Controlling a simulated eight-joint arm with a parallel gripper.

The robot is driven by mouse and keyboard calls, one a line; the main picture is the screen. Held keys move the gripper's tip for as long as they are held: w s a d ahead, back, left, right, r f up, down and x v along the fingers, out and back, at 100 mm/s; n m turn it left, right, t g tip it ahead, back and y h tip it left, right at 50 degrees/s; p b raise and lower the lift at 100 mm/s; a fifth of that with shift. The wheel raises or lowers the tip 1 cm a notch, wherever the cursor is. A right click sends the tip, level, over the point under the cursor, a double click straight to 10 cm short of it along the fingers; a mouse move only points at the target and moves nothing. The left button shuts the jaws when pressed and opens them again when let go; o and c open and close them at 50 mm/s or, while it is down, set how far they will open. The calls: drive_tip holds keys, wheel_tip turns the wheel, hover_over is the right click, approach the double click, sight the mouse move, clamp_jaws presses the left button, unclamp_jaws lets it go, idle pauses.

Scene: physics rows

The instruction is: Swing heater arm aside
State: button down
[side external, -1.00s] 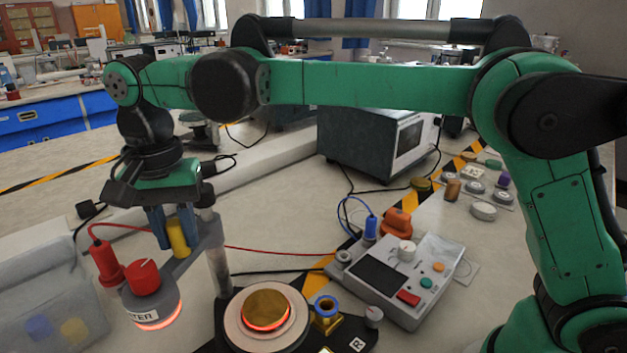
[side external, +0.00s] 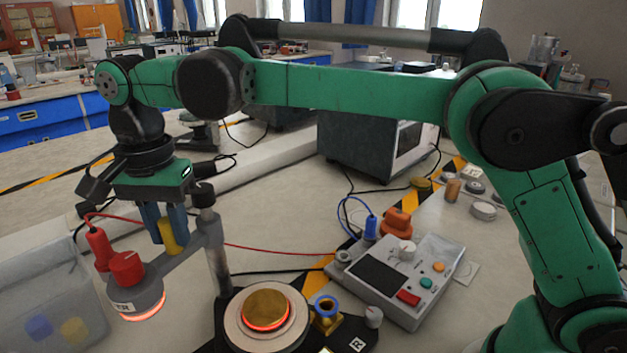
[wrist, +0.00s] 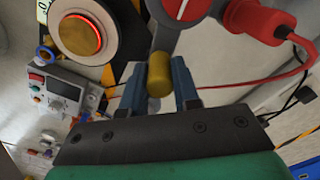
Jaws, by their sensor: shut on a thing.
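The heater arm (side external: 188,250) is a grey bar on an upright post (side external: 214,255). Its round heater head (side external: 137,298) glows orange-red underneath and carries a red knob (side external: 126,268). The head is out to the left of the brass disc (side external: 266,309), which sits on a round pale plate with a glowing rim. My gripper (side external: 168,234) is shut on the yellow handle (side external: 173,236) that stands up from the heater arm. In the wrist view the handle (wrist: 159,75) sits between the two blue-grey fingers of my gripper (wrist: 160,88). The disc (wrist: 78,35) is at upper left there.
A clear bin (side external: 40,300) with blue and yellow blocks stands at the left, close to the heater head. A control box (side external: 395,280) is right of the disc. A red cable (side external: 270,250) and a black cable run across the bench.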

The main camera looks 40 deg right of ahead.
drive_tip(key=c, duration=0.6)
unclamp_jaws()
drive_tip(key=shift+c, duration=0.2)
drive_tip(key=shift+r, duration=2.85)
